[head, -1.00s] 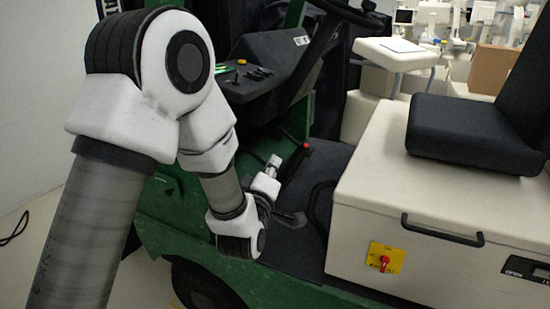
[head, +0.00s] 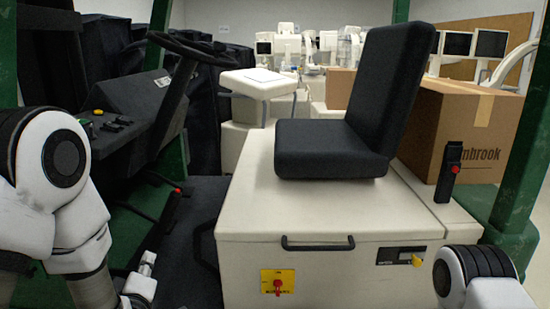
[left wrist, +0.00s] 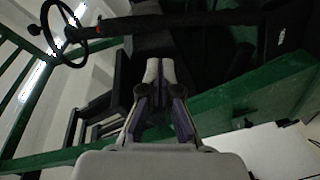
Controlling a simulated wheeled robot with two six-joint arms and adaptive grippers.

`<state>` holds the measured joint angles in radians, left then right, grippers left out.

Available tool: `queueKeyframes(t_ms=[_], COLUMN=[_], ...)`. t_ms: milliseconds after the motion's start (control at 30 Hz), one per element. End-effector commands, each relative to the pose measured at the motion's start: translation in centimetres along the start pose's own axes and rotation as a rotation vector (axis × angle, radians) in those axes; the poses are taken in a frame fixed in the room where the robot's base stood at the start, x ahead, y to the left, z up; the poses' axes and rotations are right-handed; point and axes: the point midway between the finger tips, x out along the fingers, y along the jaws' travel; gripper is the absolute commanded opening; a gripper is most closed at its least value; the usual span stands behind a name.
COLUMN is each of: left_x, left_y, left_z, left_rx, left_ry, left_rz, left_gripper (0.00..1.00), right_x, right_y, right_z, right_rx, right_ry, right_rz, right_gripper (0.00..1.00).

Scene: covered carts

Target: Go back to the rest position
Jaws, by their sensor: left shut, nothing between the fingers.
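My left arm comes in at the left edge of the head view. My left gripper (head: 148,258) shows low in the picture, over the dark floor of a green vehicle. In the left wrist view the left gripper (left wrist: 158,68) has its two fingers together, with nothing held between them. Part of my right arm shows at the bottom right of the head view, but its gripper is out of the picture.
A red-tipped lever (head: 173,197) rises close beyond the left gripper. A steering wheel (head: 190,48) and console (head: 128,115) stand further back. To the right are a cream housing (head: 300,215), a black seat (head: 335,150) and a cardboard box (head: 465,125).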

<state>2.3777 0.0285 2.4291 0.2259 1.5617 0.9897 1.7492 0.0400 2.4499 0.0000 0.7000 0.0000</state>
Motion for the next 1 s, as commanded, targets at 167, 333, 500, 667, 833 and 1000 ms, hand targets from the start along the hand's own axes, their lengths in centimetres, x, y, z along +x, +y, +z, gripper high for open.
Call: queueKeyframes(t_ms=[167, 333, 500, 667, 833, 1000], left_x=[-5.6, -16.5, -26.3, -28.5, -28.4, -28.4], left_y=[-12.2, -22.2, -26.5, -26.9, -26.8, -26.8], left_z=[7.1, 12.3, 14.5, 14.4, 14.4, 14.4], left_rx=[0.152, 0.446, 0.801, 0.945, 0.953, 0.952], left_ry=[-0.297, -0.729, -1.28, -1.471, -1.471, -1.468], left_rz=[-0.357, -0.65, -0.689, -0.614, -0.606, -0.606], left_gripper=[0.0, 0.0, 0.0, 0.0, 0.0, 0.0], right_x=[-4.7, -6.9, -6.9, -6.8, -6.8, -6.8], right_y=[0.0, -0.1, -0.1, -0.1, -0.1, -0.1], right_z=[-0.1, 0.0, 0.0, 0.0, 0.0, 0.0], right_rx=[0.0, 0.0, 0.0, 0.0, 0.0, 0.0], right_ry=[0.001, 0.001, 0.001, 0.0, 0.001, 0.001], right_rz=[0.0, 0.0, 0.0, 0.0, 0.0, 0.0], right_gripper=[0.4, 0.4, 0.4, 0.4, 0.4, 0.4])
